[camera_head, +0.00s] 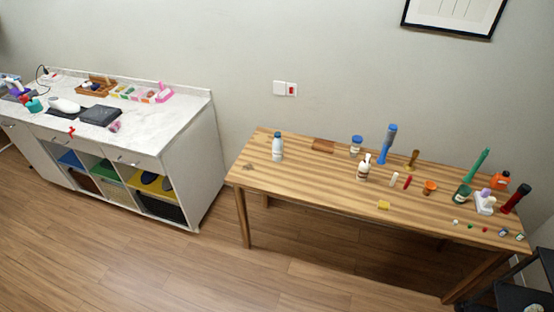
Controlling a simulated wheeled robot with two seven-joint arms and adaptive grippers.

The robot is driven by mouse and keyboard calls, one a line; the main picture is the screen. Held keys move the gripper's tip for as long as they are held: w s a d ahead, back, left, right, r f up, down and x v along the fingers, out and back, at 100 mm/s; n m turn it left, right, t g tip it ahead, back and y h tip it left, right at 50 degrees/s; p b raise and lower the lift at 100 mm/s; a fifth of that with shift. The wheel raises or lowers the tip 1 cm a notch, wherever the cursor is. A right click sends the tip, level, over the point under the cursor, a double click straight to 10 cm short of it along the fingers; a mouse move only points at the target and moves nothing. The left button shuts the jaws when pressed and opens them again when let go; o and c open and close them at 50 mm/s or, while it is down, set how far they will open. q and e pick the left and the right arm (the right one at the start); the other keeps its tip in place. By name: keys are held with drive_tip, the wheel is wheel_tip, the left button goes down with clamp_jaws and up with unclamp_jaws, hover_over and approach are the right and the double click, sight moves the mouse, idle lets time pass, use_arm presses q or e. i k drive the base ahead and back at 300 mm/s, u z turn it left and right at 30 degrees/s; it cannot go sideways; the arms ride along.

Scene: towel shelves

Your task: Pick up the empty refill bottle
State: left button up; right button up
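Several bottles stand on the wooden table (318,167). A pale bottle with a blue cap (277,147) stands upright alone near the left end. A white pump bottle with a brown label (363,168) stands upright near the middle. A clear jar with a blue lid (356,146) stands behind it. I cannot tell which of these is the empty refill bottle. Neither of my grippers is in view.
Tall blue (387,145), green and dark red items, an orange bottle (499,181) and small pieces crowd the table's right half. A white cabinet (203,160) stands left, with floor between. A black rack (530,290) is at bottom right.

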sight(278, 144)
drive_tip(key=u, duration=0.45)
drive_tip(key=i, duration=0.55)
drive_tip(key=u, duration=0.35)
